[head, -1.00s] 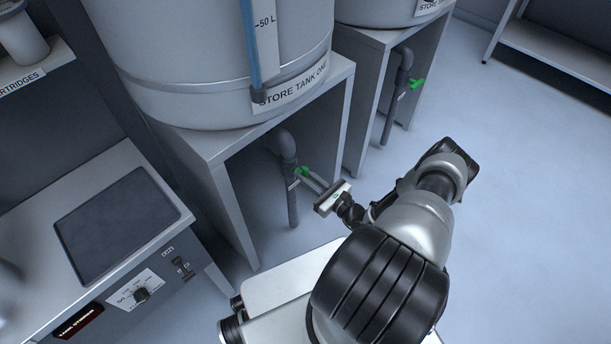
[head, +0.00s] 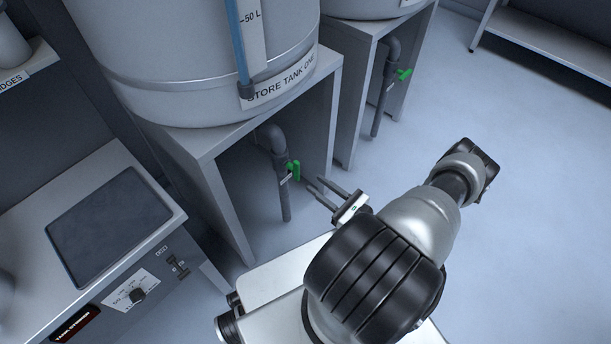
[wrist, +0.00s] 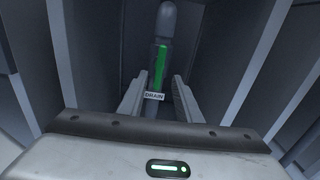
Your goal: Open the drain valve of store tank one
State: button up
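Store tank one (head: 200,60) stands on a grey open-fronted stand at the left. Below it a dark drain pipe (head: 283,203) bends down, with a green valve handle (head: 294,170) on it. In the wrist view the green handle (wrist: 160,68) is long and lies roughly in line with the pipe, above a DRAIN label (wrist: 154,96). In the wrist view the handle shows in the gap between my fingers (wrist: 160,84), beyond the tips.
The stand's front edge (head: 238,135) and side panels flank the pipe. A second tank's stand (head: 348,120) with its own green valve handle (head: 404,74) is at the right. A bench with a control panel (head: 140,290) is at the left.

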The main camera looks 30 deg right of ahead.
jog(key=v, duration=0.7)
jog(key=shift+s+b, duration=0.2)
jog(key=shift+b, duration=0.15)
jog(key=shift+d+r, duration=0.1)
jog(key=shift+r, duration=0.05)
